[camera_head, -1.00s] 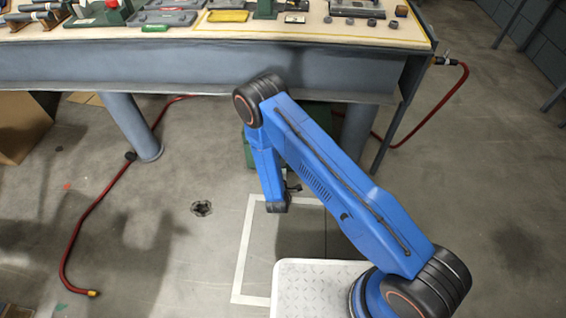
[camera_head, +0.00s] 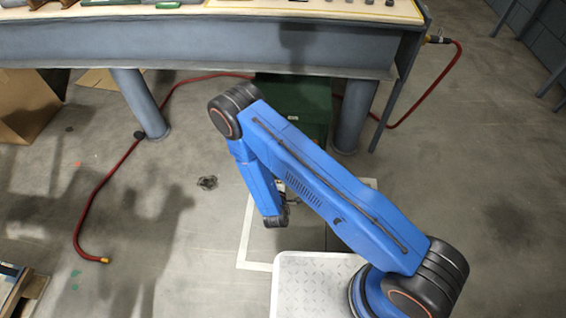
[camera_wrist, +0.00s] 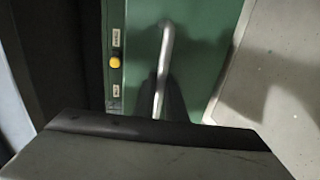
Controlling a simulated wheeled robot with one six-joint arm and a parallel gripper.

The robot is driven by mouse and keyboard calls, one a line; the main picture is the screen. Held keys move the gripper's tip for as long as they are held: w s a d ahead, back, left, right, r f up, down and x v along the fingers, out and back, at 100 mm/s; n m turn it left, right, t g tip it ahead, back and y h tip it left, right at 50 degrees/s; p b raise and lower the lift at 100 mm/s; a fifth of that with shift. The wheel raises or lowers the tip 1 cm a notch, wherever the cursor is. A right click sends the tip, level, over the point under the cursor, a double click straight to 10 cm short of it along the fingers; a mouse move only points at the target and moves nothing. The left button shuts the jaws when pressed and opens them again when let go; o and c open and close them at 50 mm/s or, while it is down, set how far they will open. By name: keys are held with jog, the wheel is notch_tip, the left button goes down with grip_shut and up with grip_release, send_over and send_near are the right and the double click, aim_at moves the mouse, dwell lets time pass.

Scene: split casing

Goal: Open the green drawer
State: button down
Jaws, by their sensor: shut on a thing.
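A green drawer cabinet (camera_head: 292,92) stands on the floor under the workbench, its lower part hidden by my arm. The wrist view shows a green front (camera_wrist: 205,50) with a pale metal bar handle (camera_wrist: 166,50). My gripper (camera_wrist: 166,100) is shut on the handle; a dark finger shows beside the bar and the dark gripper body fills the bottom of that view. In the head view my gripper is mostly hidden behind the blue arm. I cannot tell how far the drawer stands out.
A yellow button (camera_wrist: 115,62) and small labels sit beside the handle. The grey workbench (camera_head: 180,45) spans the top, with legs (camera_head: 355,115) beside the cabinet. A red hose (camera_head: 92,185) lies on the floor at left. The floor at right is clear.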

jog(key=f+v, duration=0.1)
jog(key=v, duration=0.5)
jog(key=shift+s, duration=0.25)
jog(key=shift+f, duration=0.1)
jog(key=c, duration=2.1)
grip_release()
